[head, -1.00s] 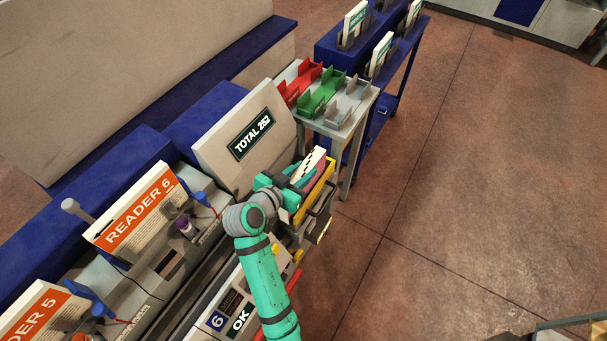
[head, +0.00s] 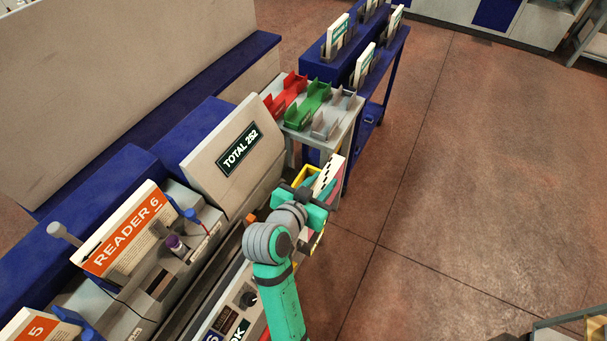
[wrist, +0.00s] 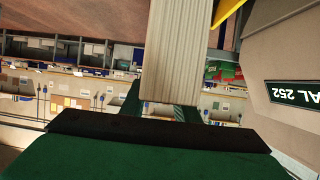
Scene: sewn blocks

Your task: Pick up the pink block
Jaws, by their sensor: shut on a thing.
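My gripper (head: 316,196) is shut on a pale, book-like block (head: 326,174) with black marks along its edge. In the wrist view the block (wrist: 178,55) stands out between the jaws as a cream, finely lined slab. A small reddish patch shows beside the gripper in the head view, but I cannot tell whether it belongs to the block. No clearly pink face is in sight. The gripper and block are over or beside a yellow-rimmed holder (head: 304,171). My gripper hides much of this holder, and I cannot tell whether the block is clear of it.
A grey side table (head: 342,131) holds red (head: 286,92), green (head: 308,103) and grey (head: 334,115) trays, all looking empty. A blue cart (head: 372,88) with upright blocks stands behind. The TOTAL 252 panel (head: 222,155) is close on the left. Open floor (head: 450,190) lies right.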

